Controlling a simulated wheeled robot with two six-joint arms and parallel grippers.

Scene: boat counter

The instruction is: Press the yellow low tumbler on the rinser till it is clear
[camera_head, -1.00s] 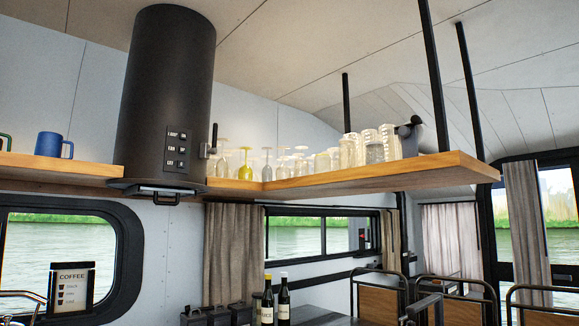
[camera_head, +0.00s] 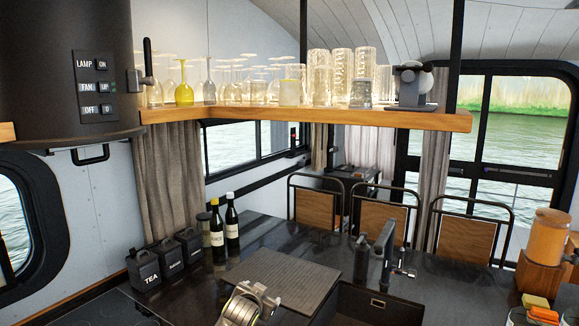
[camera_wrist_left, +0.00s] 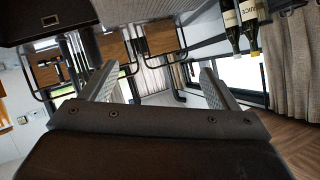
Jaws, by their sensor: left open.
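A low tumbler with a pale yellow tint (camera_head: 290,93) stands on the hanging wooden shelf, among clear glasses. I cannot tell for certain that it is the task's tumbler. A yellow stemmed glass (camera_head: 184,92) stands further left on that shelf. I cannot make out a rinser for certain; a black tap (camera_head: 383,247) stands beside the dark sink (camera_head: 375,306) on the counter. My left gripper (camera_wrist_left: 157,80) is open and empty in the wrist view, its fingers apart. Part of my arm shows at the bottom of the head view. My right gripper is not in view.
The shelf (camera_head: 330,117) carries several glasses and a black device (camera_head: 411,87). Two dark bottles (camera_head: 232,229) and black canisters (camera_head: 163,262) stand at the counter's back left. An orange jar (camera_head: 548,237) stands right.

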